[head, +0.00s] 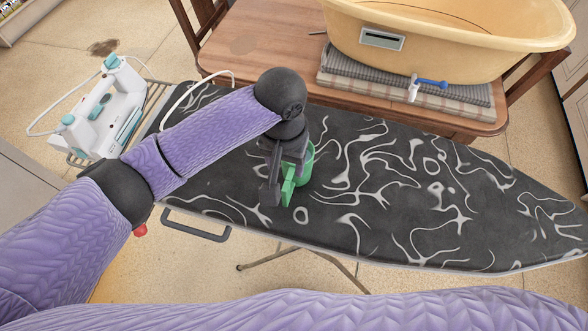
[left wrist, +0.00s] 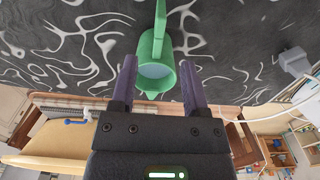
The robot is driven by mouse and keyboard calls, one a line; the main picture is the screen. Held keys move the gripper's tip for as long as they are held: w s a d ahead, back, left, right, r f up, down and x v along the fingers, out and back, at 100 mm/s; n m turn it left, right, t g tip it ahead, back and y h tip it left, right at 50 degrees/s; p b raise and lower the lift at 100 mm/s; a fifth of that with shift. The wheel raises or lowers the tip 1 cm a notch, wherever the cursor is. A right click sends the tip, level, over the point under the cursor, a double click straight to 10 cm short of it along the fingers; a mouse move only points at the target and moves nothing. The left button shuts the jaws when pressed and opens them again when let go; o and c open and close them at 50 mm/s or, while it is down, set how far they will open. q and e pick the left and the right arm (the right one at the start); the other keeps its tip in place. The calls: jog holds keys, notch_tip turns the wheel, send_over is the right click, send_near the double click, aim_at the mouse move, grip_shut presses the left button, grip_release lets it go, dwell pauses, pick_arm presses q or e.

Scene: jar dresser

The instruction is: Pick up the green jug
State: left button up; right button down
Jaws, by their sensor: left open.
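The green jug (head: 305,163) stands on the dark, swirl-patterned ironing board (head: 400,190), partly hidden behind my left gripper (head: 272,188) in the head view. Its handle faces my side. In the left wrist view the jug (left wrist: 155,72) shows its open rim and pale inside, with the handle (left wrist: 161,22) pointing to the top of the picture. The open fingers of my left gripper (left wrist: 158,88) lie on either side of the rim, with gaps visible; I see no grip on it. My right gripper is not in view.
A white and teal iron (head: 103,105) with a cord rests at the board's left end. Behind the board, a wooden table (head: 255,45) bears folded cloths (head: 400,95), a yellow tub (head: 470,45) and a blue-handled item (head: 430,83). The board's right half is clear.

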aim_at(287, 182)
pick_arm(q)
notch_tip(287, 182, down, 10)
jog(key=b, duration=0.3)
jog(key=shift+r+b, duration=0.15)
jog(key=shift+b, duration=0.2)
grip_shut()
jog(key=shift+r, duration=0.1)
dwell(0.8)
